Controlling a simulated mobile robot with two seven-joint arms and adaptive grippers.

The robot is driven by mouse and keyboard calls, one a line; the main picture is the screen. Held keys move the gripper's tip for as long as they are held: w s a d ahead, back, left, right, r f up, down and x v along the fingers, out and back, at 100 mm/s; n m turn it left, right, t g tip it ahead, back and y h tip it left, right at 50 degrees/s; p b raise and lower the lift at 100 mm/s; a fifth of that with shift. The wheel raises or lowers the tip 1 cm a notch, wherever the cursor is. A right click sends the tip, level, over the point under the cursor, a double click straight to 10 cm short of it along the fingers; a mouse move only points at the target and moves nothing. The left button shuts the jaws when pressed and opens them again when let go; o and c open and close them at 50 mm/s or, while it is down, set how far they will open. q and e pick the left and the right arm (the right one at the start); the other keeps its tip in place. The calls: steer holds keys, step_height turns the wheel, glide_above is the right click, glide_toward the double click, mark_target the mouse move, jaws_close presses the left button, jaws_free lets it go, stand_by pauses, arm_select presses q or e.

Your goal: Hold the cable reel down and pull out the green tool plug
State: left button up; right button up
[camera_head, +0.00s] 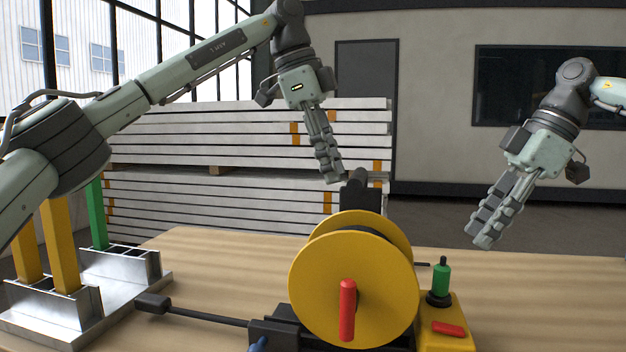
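The yellow cable reel (330,292) stands upright on a black base in the middle of the table, with a red crank handle (347,310) on its front face. The green tool plug (441,277) stands upright in a black collar on a yellow block (447,325), just right of the reel. My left gripper (333,181) hangs above and behind the reel, apart from it. Its fingers look close together, but the gap is not clear. My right gripper (483,244) is in the air, above and to the right of the plug, touching nothing. Its fingers are seen from the side.
A metal rack (125,268) holding yellow and green bars stands at the left. A black lever (190,311) sticks out left of the reel base. A red button (448,328) is on the yellow block. The table (560,300) is clear at the right.

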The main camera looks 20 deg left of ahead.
arm_select(q)
steer(key=a+f+y, duration=0.1)
steer(key=f, duration=0.3)
steer(key=a+f+g+y, duration=0.1)
steer(key=f, duration=0.4)
steer(key=s+f+y, duration=0.1)
steer(key=f, duration=0.3)
steer(key=shift+a+f+g+y, duration=0.2)
steer(key=shift+a+g+y, duration=0.1)
steer(key=shift+a+g, duration=0.1)
steer(key=shift+c, duration=0.6)
jaws_close()
